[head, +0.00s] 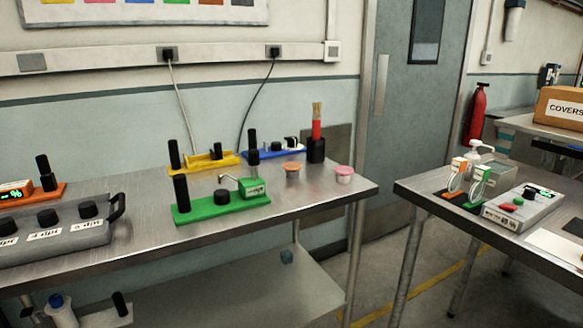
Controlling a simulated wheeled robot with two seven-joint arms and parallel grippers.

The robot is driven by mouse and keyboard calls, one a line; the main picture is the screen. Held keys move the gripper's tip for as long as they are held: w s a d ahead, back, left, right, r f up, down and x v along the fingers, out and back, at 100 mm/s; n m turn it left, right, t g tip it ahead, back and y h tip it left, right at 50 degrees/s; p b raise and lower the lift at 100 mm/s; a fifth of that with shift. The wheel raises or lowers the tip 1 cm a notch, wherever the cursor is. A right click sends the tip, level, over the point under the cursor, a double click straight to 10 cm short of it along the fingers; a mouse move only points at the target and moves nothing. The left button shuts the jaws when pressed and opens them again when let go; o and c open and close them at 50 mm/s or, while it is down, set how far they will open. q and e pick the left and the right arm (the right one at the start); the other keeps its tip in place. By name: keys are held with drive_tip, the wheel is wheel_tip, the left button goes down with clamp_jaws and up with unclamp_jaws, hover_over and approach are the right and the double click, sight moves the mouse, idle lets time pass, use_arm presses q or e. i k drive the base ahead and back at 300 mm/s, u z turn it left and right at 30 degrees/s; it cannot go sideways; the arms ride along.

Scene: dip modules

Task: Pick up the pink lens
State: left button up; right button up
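A small round pink-topped piece with a pale, whitish side (344,173), which looks like the pink lens, stands on the metal table near its right end. A similar orange piece (292,169) stands to its left. Neither of my grippers shows in the head view, so nothing is seen touching the pink piece. It is unobstructed from this view.
On the same metal table (150,240) are a green module (222,205), a yellow module (205,162), a blue module (272,154), a black holder (316,150) with a red-handled brush and a grey box (50,240). A second table (440,192) stands right, across a gap.

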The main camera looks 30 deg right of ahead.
sight(344, 170)
drive_tip(key=z, duration=0.7)
drive_tip(key=k, duration=0.65)
drive_tip(key=z, duration=0.1)
drive_tip(key=i, duration=0.6)
drive_tip(key=z, duration=0.7)
drive_tip(key=i, duration=1)
drive_tip(key=u, duration=0.85)
drive_tip(key=i, duration=0.45)
drive_tip(key=u, duration=0.5)
